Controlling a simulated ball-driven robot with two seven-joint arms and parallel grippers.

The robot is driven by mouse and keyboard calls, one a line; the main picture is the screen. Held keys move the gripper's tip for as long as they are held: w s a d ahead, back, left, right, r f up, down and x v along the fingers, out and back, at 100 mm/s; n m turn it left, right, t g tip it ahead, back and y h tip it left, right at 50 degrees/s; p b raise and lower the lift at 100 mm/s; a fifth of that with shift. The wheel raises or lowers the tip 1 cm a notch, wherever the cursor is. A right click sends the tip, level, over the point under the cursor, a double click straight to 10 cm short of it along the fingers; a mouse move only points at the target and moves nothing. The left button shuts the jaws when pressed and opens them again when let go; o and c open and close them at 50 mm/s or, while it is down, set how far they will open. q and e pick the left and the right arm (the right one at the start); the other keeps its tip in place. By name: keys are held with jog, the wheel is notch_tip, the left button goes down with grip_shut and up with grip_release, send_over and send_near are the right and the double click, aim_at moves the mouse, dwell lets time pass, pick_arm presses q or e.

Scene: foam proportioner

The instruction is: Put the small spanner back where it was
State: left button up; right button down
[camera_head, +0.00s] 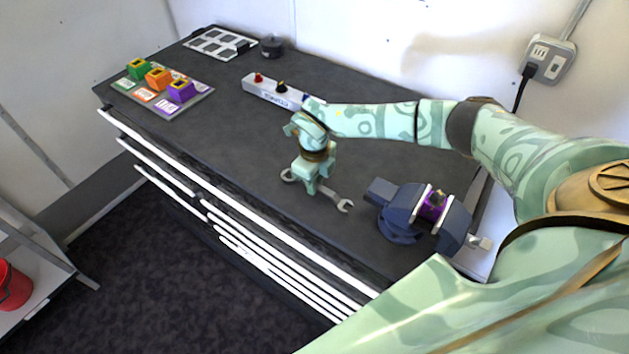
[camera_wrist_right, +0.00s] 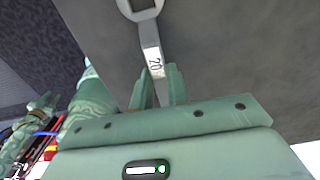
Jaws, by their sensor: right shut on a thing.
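A grey metal spanner (camera_head: 333,196) is at the worktop near its front edge, with its ring end to the left and its open end to the right. My right gripper (camera_head: 311,187) is above it, pointing down, and shut on its shaft. In the right wrist view, the spanner (camera_wrist_right: 151,42) shows the number 20 on its shaft, just beyond the fingertips (camera_wrist_right: 160,82). Whether it touches the worktop is hard to tell. A mint gripper-like shape (camera_wrist_right: 42,106) at the left of the wrist view may be my left gripper; its jaws are unclear.
A blue vise (camera_head: 402,212) holding a purple part (camera_head: 433,205) stands right of the spanner. Behind are a grey switch box (camera_head: 270,92), a dark round pot (camera_head: 271,46) and a white-panelled tray (camera_head: 220,43). A board (camera_head: 195,97) with coloured blocks lies left. The worktop's middle is clear.

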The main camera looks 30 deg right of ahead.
jog(key=shift+r, duration=0.1)
jog(key=c, duration=1.4)
grip_release()
jog(key=shift+o, duration=0.2)
notch_tip(320, 180, up, 12)
jog(key=shift+p, duration=0.45)
